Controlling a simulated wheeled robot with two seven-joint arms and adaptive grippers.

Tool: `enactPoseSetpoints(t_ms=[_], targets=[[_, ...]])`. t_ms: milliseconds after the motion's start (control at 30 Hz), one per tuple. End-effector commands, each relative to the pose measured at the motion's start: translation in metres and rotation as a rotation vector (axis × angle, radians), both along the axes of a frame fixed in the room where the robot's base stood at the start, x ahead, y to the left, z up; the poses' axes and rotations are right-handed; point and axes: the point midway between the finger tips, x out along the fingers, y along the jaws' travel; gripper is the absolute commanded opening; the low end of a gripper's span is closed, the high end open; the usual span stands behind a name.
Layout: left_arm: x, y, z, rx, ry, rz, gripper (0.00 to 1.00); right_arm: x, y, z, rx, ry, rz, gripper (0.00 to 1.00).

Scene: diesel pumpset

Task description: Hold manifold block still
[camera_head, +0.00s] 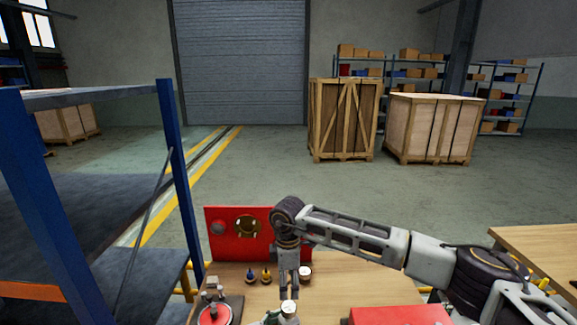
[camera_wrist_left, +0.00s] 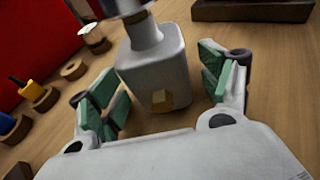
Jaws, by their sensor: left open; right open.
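The manifold block (camera_wrist_left: 155,75) is grey, with rounded edges, a brass port low on its near face and a neck on top. In the left wrist view it stands on the wooden bench between the green-padded fingers of my left gripper (camera_wrist_left: 157,65), which is open. Contact between pads and block cannot be told. A dark part above the neck is cut off by the frame edge. In the head view my right gripper (camera_head: 289,292) points down over the bench front and is open. Its fingertips are small, and what lies beneath them at the bottom edge is partly hidden.
A red panel (camera_head: 228,234) stands at the bench back. Blue (camera_head: 250,276) and yellow (camera_head: 266,276) plugs and a white-topped piece (camera_head: 305,273) stand before it. A red round part (camera_head: 215,314) is left; a red box (camera_head: 400,315) is right. A blue rack (camera_head: 176,170) stands left.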

Motion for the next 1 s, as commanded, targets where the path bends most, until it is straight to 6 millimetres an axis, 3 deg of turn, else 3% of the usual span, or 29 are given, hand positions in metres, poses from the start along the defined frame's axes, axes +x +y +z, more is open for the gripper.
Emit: enactPoseSetpoints(t_ms=[367,1000], targets=[[-0.008,0.013,0.004,0.000,0.001,0.001,0.78,0.000,0.000,0.000,0.000,0.000,0.000,0.67],[-0.045,0.066,0.023,0.002,0.001,0.000,0.78,0.000,0.000,0.000,0.000,0.000,0.000,0.67]])
